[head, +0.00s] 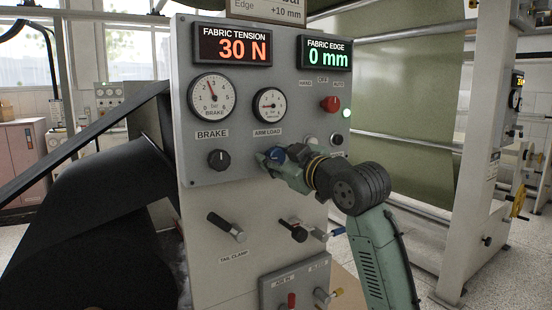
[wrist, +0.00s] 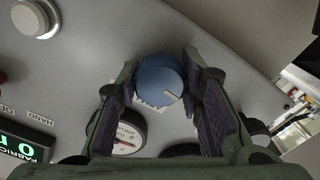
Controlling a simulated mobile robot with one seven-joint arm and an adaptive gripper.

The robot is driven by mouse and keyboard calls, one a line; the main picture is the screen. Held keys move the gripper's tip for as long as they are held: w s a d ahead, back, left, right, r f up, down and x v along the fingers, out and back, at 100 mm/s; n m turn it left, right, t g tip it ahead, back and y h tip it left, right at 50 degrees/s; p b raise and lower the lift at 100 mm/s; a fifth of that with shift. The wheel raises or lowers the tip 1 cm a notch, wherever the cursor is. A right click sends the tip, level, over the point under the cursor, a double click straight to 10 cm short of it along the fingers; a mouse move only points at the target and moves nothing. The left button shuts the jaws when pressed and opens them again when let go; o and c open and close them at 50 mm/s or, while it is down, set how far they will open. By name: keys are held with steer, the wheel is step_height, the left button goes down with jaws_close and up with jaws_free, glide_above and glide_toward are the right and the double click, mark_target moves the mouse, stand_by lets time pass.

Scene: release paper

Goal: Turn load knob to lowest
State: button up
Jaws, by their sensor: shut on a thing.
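The load knob is blue and sits on the grey panel (head: 240,60) below the small ARM LOAD gauge (head: 269,105). In the head view my gripper covers much of the knob (head: 277,154). In the wrist view the blue knob (wrist: 158,78) lies between the two fingers, its white pointer line toward the lower right of that picture. My gripper (head: 271,158) is shut on the knob, one finger on each side, as the wrist view also shows (wrist: 159,66). The ARM LOAD gauge (wrist: 127,135) shows partly beside the left finger in the wrist view.
A black brake knob (head: 219,159) is left of my gripper, under the BRAKE gauge (head: 211,97). A red switch (head: 330,104) and a button (head: 337,139) are on the right. Handles (head: 226,227) stick out below. The displays read 30 N (head: 233,47) and 0 mm (head: 326,55).

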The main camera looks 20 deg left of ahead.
steer(key=n+b, duration=0.1)
steer(key=n, duration=0.4)
steer(key=shift+b, duration=0.3)
steer(key=n+b, duration=0.1)
steer(key=n, duration=0.3)
steer(key=shift+n, duration=0.4)
steer(key=o, duration=1.2)
steer(key=shift+c, duration=0.2)
steer(key=shift+s, duration=0.1)
steer(key=v, duration=1.2)
steer(key=shift+f, duration=0.1)
